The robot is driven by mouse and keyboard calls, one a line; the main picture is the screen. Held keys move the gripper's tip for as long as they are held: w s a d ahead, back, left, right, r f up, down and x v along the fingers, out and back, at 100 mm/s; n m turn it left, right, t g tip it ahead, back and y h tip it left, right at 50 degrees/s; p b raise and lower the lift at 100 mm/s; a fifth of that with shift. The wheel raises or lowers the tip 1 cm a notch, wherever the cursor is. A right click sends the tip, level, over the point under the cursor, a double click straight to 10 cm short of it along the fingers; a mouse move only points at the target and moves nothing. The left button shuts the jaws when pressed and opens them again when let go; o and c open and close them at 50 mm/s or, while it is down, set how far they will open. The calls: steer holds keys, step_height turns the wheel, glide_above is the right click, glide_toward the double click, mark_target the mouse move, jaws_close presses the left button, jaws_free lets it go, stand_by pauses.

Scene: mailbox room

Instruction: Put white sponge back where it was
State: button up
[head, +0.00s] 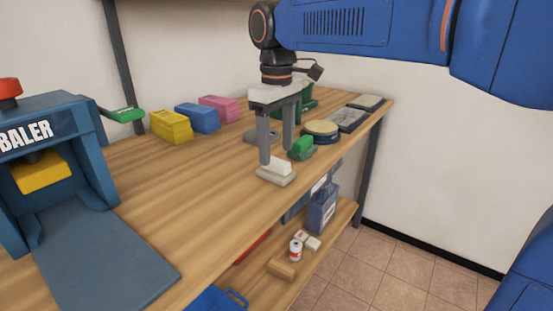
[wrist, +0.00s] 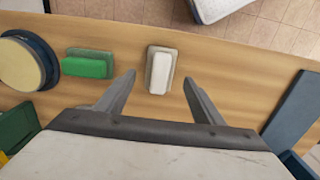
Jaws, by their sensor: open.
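The white sponge (head: 279,165) sits on a pale grey dish (head: 275,178) near the front edge of the wooden bench. In the wrist view the white sponge (wrist: 161,73) lies on its dish between my two finger lines. My gripper (head: 276,156) is open and points down just over the sponge. In the wrist view the open gripper (wrist: 158,79) has a gap on each side of the sponge. Whether the fingertips are level with the sponge or above it I cannot tell. Nothing is held.
A baler (head: 45,150) stands at left. Bench (head: 200,185) is bare between.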

mark_target(277, 160)
step_height(277, 160, up, 7)
steer(key=shift+r, duration=0.15)
steer(key=s+d+f+m+t, duration=0.1)
steer(key=s+d+f+m, duration=0.1)
steer(key=s+d+f, duration=0.4)
steer(key=s+d+f+m+t, duration=0.1)
steer(key=s+d+f+m, duration=0.25)
steer(key=d, duration=0.55)
steer(key=s+d+f+m+t, duration=0.1)
steer(key=s+d+f+m, duration=0.1)
steer(key=s+d+f, duration=0.35)
steer(key=s+d+f+m+t, duration=0.1)
steer(key=s+d+f+m, duration=0.2)
steer(key=f, duration=0.7)
steer(key=s+d, duration=0.2)
steer(key=d, duration=0.1)
steer(key=shift+s+d+f+t, duration=0.15)
steer(key=shift+s+d+t, duration=0.1)
steer(key=shift+s+t, duration=0.15)
